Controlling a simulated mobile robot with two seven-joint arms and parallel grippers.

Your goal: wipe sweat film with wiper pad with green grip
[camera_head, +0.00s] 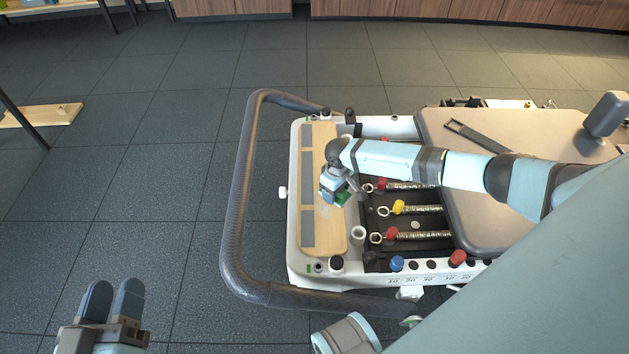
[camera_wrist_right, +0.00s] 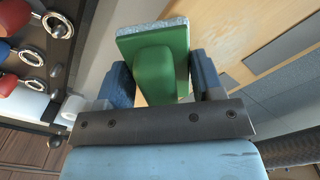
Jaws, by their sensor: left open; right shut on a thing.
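The wiper pad's green grip (camera_wrist_right: 155,72) is between the fingers of my right gripper (camera_wrist_right: 163,82), which is shut on it. The pale, speckled pad (camera_wrist_right: 150,27) shows beyond the grip. In the head view my right gripper (camera_head: 338,193) and the green grip (camera_head: 343,198) are over the wooden board (camera_head: 322,150) of the reformer. The sweat film (camera_wrist_right: 222,32) is a faint whitish patch on the board, beside the pad in the wrist view. I cannot tell whether the pad touches the board. My left gripper (camera_head: 112,302) is open and empty over the floor at lower left.
A grey curved bar (camera_head: 238,190) loops around the left end of the reformer. Springs with red and yellow knobs (camera_head: 398,207) lie right of the board. The beige padded carriage (camera_head: 470,180) is further right.

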